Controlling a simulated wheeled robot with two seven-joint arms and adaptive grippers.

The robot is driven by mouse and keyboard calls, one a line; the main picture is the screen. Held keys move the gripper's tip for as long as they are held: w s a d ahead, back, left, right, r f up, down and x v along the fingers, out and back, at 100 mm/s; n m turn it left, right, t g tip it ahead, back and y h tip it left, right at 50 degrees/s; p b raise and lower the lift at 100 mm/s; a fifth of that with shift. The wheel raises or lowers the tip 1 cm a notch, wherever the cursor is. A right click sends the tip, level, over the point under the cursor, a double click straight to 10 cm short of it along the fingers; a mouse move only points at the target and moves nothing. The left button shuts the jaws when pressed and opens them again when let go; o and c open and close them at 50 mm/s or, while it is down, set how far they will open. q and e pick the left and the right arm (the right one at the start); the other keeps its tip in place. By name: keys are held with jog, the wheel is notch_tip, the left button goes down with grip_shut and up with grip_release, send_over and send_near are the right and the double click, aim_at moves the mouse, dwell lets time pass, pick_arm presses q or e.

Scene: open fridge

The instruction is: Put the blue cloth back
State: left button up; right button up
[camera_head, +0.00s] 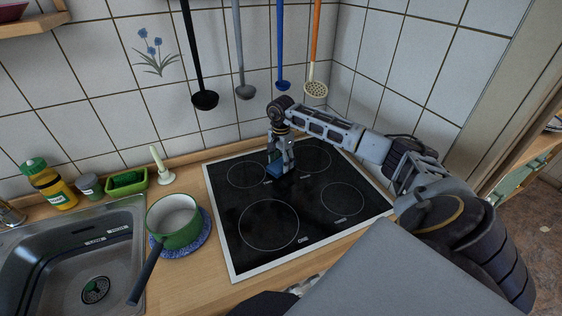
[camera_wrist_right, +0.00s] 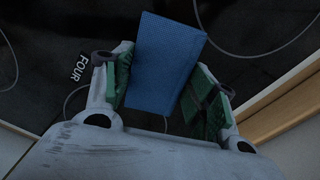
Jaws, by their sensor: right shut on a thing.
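The blue cloth (camera_head: 274,172) is a small folded piece just above or on the black glass hob in the head view; I cannot tell if it touches the glass. My right gripper (camera_head: 282,160) points down over the hob and is shut on the cloth. In the right wrist view the blue cloth (camera_wrist_right: 168,62) sits between the green-padded fingers of my right gripper (camera_wrist_right: 163,92) and sticks out past their tips. My left gripper is not in view.
The hob (camera_head: 235,240) is otherwise clear. A green pot (camera_head: 173,237) stands on a blue mat (camera_head: 203,248) left of it. Ladles (camera_head: 199,60) hang behind.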

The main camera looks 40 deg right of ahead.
aim_at(281, 163)
jog(key=shift+f, duration=0.15)
jog(key=o, duration=1.1)
jog(key=shift+c, duration=0.2)
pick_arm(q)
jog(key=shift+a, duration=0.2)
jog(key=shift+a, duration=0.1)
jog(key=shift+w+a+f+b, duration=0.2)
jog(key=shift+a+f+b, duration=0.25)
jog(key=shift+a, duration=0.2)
pick_arm(e)
notch_tip(281, 163, up, 12)
jog(key=shift+r, duration=0.2)
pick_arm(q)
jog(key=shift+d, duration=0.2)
